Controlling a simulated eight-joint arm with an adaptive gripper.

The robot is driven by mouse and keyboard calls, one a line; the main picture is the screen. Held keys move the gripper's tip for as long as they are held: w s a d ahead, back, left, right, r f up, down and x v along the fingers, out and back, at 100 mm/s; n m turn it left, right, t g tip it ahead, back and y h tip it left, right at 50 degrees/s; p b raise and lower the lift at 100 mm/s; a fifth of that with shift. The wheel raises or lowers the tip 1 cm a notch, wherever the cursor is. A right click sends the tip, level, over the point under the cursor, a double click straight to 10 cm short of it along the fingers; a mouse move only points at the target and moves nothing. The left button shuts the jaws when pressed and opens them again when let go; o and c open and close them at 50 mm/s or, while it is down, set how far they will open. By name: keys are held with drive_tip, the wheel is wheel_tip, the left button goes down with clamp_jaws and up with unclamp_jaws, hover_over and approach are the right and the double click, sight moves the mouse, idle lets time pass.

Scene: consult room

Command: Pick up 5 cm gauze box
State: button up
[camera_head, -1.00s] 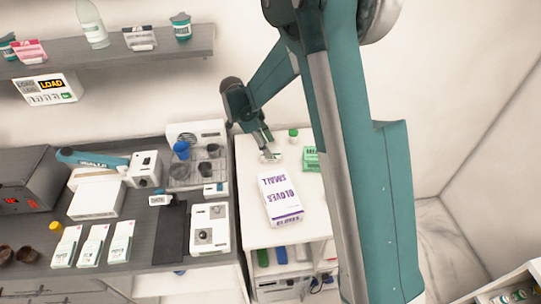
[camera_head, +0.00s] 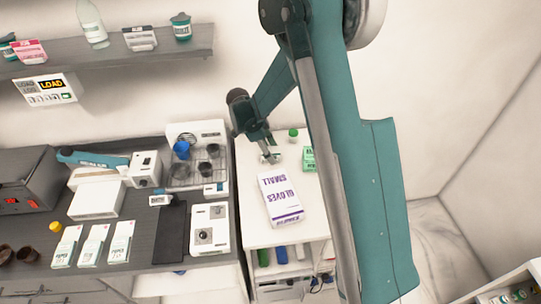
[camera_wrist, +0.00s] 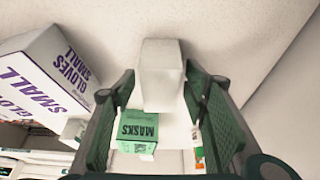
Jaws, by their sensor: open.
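A small plain white box (camera_wrist: 161,85) stands between the fingers of my gripper (camera_wrist: 160,72) in the wrist view. No label shows on its visible sides, so I cannot read whether it is the 5 cm gauze box. My gripper is open, with one finger on each side of this box and a gap on both sides. In the head view my gripper (camera_head: 268,152) points down over the back of the white counter, and largely hides what is under it.
A green masks box (camera_wrist: 138,130) is close by the left finger. A large white and purple gloves box (camera_head: 279,199) lies in front on the counter (camera_head: 250,228). A green-capped bottle (camera_head: 293,135) stands behind. The crowded grey bench (camera_head: 140,255) is at left.

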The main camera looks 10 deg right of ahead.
sight(270, 150)
drive_tip(key=c, duration=1)
drive_tip(key=shift+r, duration=5)
